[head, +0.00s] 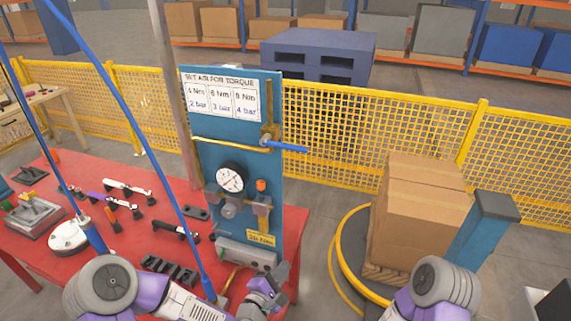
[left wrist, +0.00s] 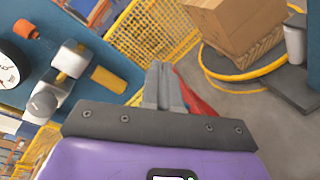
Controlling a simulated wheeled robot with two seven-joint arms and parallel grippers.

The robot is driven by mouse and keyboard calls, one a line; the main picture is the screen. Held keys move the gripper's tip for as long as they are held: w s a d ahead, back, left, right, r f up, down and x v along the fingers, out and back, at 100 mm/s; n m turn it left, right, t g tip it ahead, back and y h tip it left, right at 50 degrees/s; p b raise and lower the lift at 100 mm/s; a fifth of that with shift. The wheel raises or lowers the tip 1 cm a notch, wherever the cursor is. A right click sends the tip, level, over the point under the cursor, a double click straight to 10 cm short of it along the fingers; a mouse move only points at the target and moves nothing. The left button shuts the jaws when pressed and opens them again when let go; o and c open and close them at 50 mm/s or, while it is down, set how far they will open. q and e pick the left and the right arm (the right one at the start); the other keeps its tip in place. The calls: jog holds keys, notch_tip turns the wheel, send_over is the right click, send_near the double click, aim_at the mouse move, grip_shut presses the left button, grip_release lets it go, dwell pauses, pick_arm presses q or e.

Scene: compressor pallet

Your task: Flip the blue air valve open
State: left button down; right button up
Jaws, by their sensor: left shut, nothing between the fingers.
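The blue air valve handle (head: 287,147) sticks out to the right from a brass fitting near the upper right edge of the blue panel (head: 270,200). The handle lies nearly level, across the vertical brass pipe (head: 267,112). My left gripper (head: 272,289) is low in front of the panel's bottom edge, well below the valve and apart from it. In the left wrist view its fingers (left wrist: 163,85) are together with nothing between them. The valve handle is outside the left wrist view. My right gripper is not seen; only part of my right arm shows at lower right.
The panel carries a gauge (head: 231,177), a regulator and a torque chart (head: 222,100). The red table (head: 150,230) holds tools and clamps. Blue hoses hang at left. A cardboard box stack (head: 420,210) stands right of the panel. Air right of the valve is clear.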

pick_arm(q)
notch_tip(320, 180, up, 20)
jog(key=a+n+t, duration=0.2)
jog(key=n+t, duration=0.7)
jog(key=n, duration=0.3)
jog(key=shift+s+r+n, duration=0.25)
jog(key=shift+s+n, duration=0.15)
jog(key=shift+w, duration=0.1)
jog(key=s+r+p+x, duration=0.1)
jog(key=p+x, duration=0.3)
jog(key=x, duration=0.8)
jog(key=shift+r, duration=0.8)
jog(key=shift+a, duration=0.1)
